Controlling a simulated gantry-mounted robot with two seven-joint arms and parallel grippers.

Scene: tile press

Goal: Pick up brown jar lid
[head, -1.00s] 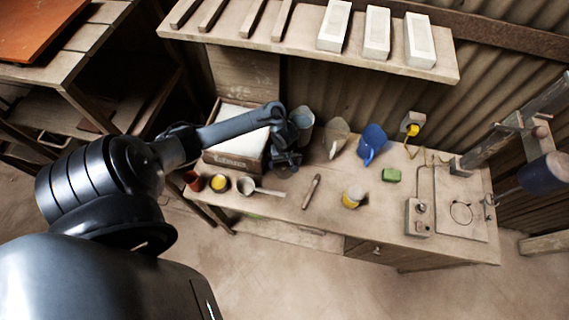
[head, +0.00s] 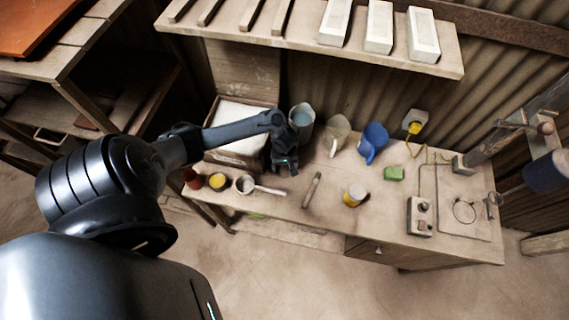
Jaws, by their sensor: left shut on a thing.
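My left gripper (head: 285,168) is over the back left of the workbench (head: 330,222), in front of the grey-blue cup and right of the box. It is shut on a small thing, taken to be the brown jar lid. The dark fingers hide most of it, so I cannot make out its shape or how it is held. No brown lid shows clearly elsewhere on the bench. My right gripper is not in view.
A box with white contents (head: 240,115) stands left of the gripper, a grey-blue cup (head: 302,118) behind it. A shelf (head: 290,38) overhangs the back.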

